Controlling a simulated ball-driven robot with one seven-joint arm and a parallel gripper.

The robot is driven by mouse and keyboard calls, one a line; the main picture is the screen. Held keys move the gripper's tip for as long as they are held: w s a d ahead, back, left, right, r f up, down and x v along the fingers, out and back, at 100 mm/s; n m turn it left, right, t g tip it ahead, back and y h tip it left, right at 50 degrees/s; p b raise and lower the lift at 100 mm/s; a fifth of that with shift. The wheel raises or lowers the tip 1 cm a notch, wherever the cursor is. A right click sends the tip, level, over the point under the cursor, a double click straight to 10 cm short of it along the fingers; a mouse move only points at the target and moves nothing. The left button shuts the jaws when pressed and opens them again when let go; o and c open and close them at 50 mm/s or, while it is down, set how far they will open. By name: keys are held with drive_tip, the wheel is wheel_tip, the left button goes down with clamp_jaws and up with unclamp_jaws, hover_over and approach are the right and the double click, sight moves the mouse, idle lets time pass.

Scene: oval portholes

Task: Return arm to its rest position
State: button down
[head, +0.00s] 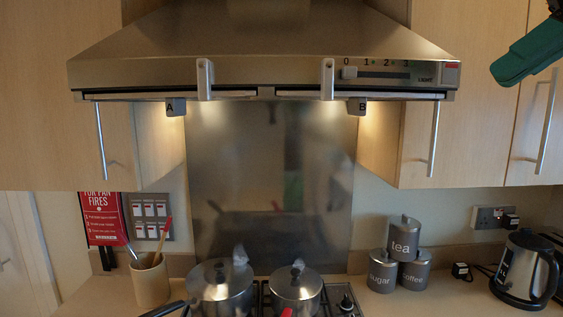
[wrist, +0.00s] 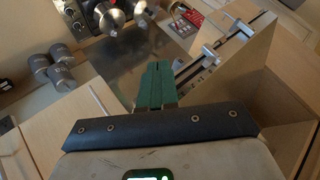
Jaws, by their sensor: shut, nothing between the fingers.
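My gripper (head: 503,74) shows at the upper right edge of the head view as dark green fingers pointing down and to the left. They are in front of the right-hand wall cupboards, and the rest of the arm is out of frame there. In the wrist view the two green fingers (wrist: 158,72) lie together, shut, with nothing between them. They stick out beyond a dark bar with screws on my wrist.
A steel cooker hood (head: 260,60) spans the top middle, between wall cupboards (head: 455,110). Below are two lidded pans (head: 222,288) on the hob, stacked canisters (head: 404,238), a kettle (head: 525,270) and a utensil pot (head: 150,282). A red fire sign (head: 103,218) hangs at left.

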drive_tip(key=w+f+m+t+y+b, duration=0.1)
drive_tip(key=w+f, duration=0.4)
drive_tip(key=f, duration=0.8)
drive_tip(key=w+f+m+t, duration=0.1)
drive_tip(key=w+f, duration=0.4)
drive_tip(key=f, duration=0.7)
drive_tip(key=s+a+f+m+h, duration=0.1)
drive_tip(key=s+f, duration=0.1)
drive_tip(key=f, duration=1)
drive_tip(key=s+a+f+m+h, duration=0.1)
drive_tip(key=s+a+f, duration=0.1)
drive_tip(key=f, duration=1)
drive_tip(key=s+f+g+h+b, duration=0.2)
drive_tip(key=s+f+g+h, duration=0.15)
drive_tip(key=s+f, duration=1.4)
drive_tip(key=s+d+f+g+h, duration=0.1)
drive_tip(key=s+f+h, duration=0.1)
drive_tip(key=s+f, duration=0.2)
drive_tip(key=s+d+f+n+g+h, duration=0.1)
drive_tip(key=s+f, duration=0.3)
drive_tip(key=s, duration=0.7)
drive_tip(key=shift+d+n+g+h, duration=0.35)
drive_tip(key=shift+d+g, duration=0.3)
drive_tip(key=shift+d, duration=0.15)
drive_tip(key=shift+f, duration=0.1)
